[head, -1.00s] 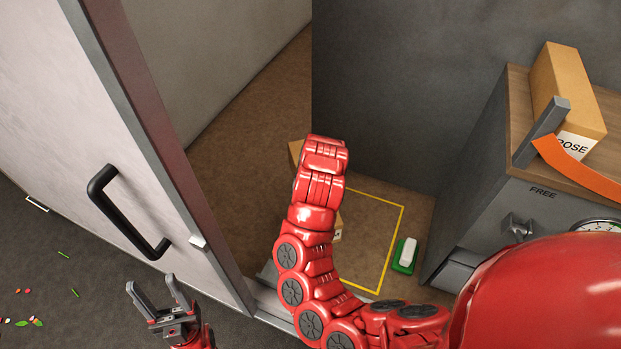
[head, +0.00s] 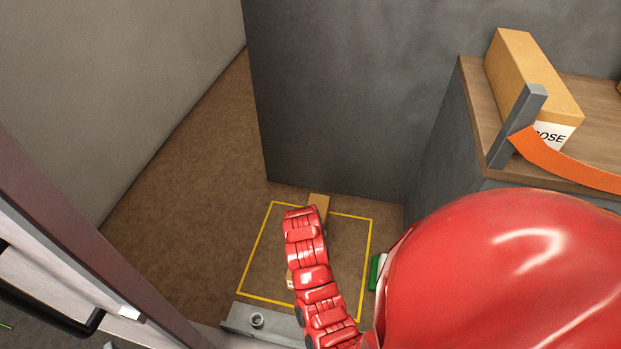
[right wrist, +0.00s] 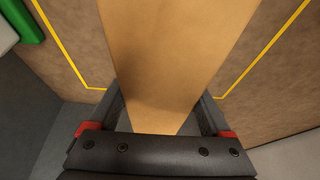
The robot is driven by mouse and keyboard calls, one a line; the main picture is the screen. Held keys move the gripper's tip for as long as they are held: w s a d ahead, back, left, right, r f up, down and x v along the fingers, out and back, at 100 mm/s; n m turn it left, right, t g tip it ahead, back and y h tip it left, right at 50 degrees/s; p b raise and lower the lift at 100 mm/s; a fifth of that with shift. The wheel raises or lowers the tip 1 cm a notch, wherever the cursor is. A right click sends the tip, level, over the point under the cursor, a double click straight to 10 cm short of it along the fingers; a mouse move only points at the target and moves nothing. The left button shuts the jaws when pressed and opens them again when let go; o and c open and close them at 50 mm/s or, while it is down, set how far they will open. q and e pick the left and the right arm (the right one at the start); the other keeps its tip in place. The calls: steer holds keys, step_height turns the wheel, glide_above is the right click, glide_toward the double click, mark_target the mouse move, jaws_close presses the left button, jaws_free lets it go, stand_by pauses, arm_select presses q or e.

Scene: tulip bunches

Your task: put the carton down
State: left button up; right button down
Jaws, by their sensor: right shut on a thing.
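The carton (head: 319,203) is a long tan box. In the head view my red right arm hides most of it, and its end shows just past the arm. In the right wrist view the carton (right wrist: 178,55) runs away between the jaws of my right gripper (right wrist: 162,104), which is shut on it. The yellow outlined square (head: 254,248) on the brown floor lies under and around the carton in the head view. I cannot tell whether the carton touches the floor. My left gripper cannot be made out.
A grey wall (head: 330,95) stands behind the square. A wooden-topped cabinet (head: 470,105) at right carries another tan box (head: 530,75) behind a grey post with an orange strap. A green and white thing (head: 376,272) sits right of the square. A door edge (head: 110,255) is at left.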

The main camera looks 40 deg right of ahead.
step_height(320, 180, down, 3)
steer(key=shift+f+p, duration=0.2)
steer(key=shift+p, duration=0.2)
steer(key=shift+f, duration=0.25)
steer(key=shift+c, duration=1.3)
jaws_free()
steer(key=shift+f, duration=0.2)
steer(key=shift+o, duration=1.3)
steer(key=shift+r, duration=0.1)
